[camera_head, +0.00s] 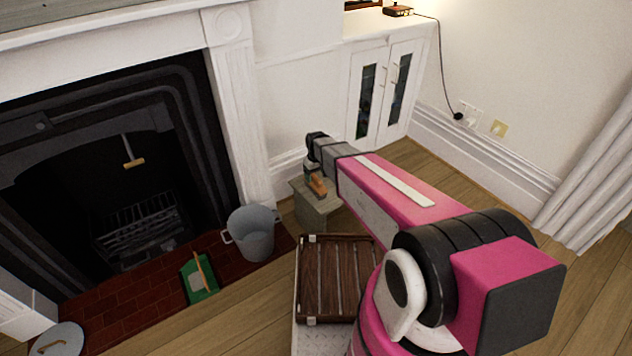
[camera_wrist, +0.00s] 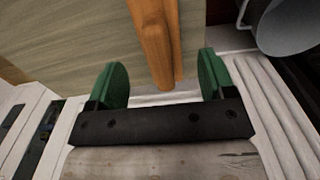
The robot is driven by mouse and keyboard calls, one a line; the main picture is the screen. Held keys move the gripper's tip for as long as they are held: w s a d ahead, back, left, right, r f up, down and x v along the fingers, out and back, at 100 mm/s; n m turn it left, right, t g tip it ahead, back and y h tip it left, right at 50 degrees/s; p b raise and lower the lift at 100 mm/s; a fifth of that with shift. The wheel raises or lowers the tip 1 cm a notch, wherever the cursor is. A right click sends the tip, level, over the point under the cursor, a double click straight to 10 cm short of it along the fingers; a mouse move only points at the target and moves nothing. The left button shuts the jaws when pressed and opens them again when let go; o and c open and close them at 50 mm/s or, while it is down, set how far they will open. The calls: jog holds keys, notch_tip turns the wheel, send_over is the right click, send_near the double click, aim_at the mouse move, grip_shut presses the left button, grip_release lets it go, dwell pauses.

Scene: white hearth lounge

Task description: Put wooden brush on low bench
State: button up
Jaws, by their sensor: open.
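The wooden brush (camera_wrist: 155,40) shows in the wrist view as an orange-brown wooden piece over the pale wood top of the low bench (camera_wrist: 80,40). In the head view the brush (camera_head: 318,186) is a small orange shape at the bench (camera_head: 318,212), beside the end of my arm. My gripper (camera_wrist: 160,85) is open, with one green finger on each side of the brush and gaps between. The brush looks to rest on the bench top, but I cannot tell this surely. Its far end is cut off by the wrist picture's edge.
A grey metal bucket (camera_head: 251,238) stands left of the bench on the brick hearth (camera_head: 120,315). A green dustpan (camera_head: 199,285) lies farther left. A dark slatted wooden crate (camera_head: 337,282) is in front of the bench. A white cabinet (camera_head: 380,95) stands behind.

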notch_tip(320, 180, up, 7)
jog(key=shift+f, duration=0.15)
jog(key=shift+s+d+r, duration=0.1)
jog(key=shift+r, duration=0.15)
jog(key=s+d+r+m, duration=0.3)
jog(key=s+d+r, duration=0.1)
jog(key=s+d, duration=0.5)
jog(key=s+d+r+m, duration=0.3)
jog(key=s+d+r, duration=0.2)
jog(key=s+d, duration=0.4)
jog(key=shift+s+d+m, duration=0.2)
jog(key=shift+d+m, duration=0.2)
jog(key=shift+d, duration=0.05)
